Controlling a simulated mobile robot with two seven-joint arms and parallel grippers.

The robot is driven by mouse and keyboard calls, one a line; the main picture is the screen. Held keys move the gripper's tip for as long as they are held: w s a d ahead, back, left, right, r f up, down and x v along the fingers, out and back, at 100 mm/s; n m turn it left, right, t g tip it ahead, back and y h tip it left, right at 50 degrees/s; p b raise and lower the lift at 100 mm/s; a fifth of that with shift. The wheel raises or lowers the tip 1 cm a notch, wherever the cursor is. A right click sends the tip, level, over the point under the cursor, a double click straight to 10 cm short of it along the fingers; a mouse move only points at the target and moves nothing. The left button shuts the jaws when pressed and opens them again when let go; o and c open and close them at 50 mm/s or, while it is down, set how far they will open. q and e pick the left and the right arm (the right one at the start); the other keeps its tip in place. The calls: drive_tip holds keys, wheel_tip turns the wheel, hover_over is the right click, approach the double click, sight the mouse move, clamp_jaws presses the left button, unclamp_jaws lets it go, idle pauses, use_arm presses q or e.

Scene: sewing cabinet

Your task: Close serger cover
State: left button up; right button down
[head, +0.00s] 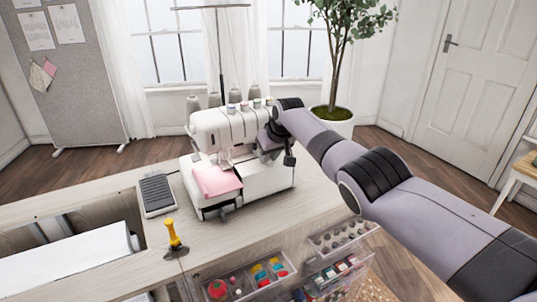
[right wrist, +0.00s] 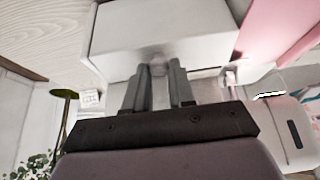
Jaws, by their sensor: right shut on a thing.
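The white serger (head: 232,125) stands on the sewing cabinet top, with thread cones behind it and pink fabric (head: 217,181) at its front left. Its cover appears to be the white panel (head: 268,181) at the lower right front; I cannot tell how far it stands open. In the right wrist view the white panel (right wrist: 165,28) fills the upper middle. My right gripper (head: 268,152) is against the serger's right side. In the wrist view its fingers (right wrist: 158,80) are shut on a small pale knob (right wrist: 158,65) at the panel's edge. My left gripper is not in view.
A dark foot pedal (head: 156,194) lies left of the serger. A yellow-handled tool (head: 173,236) stands in front. Clear trays of notions (head: 245,285) and bobbins (head: 343,234) hang at the front edge. A potted tree (head: 340,115) stands behind. The tabletop right of the serger is bare.

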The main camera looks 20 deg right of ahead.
drive_tip(key=shift+w+r, duration=0.4)
drive_tip(key=shift+r, duration=0.1)
drive_tip(key=shift+w+f, duration=0.1)
drive_tip(key=shift+w, duration=0.15)
drive_tip(key=shift+a, duration=0.2)
drive_tip(key=c, duration=1.3)
unclamp_jaws()
drive_tip(key=o, duration=0.3)
drive_tip(key=shift+a, duration=0.1)
drive_tip(key=shift+f, duration=0.1)
drive_tip(key=shift+s, duration=0.1)
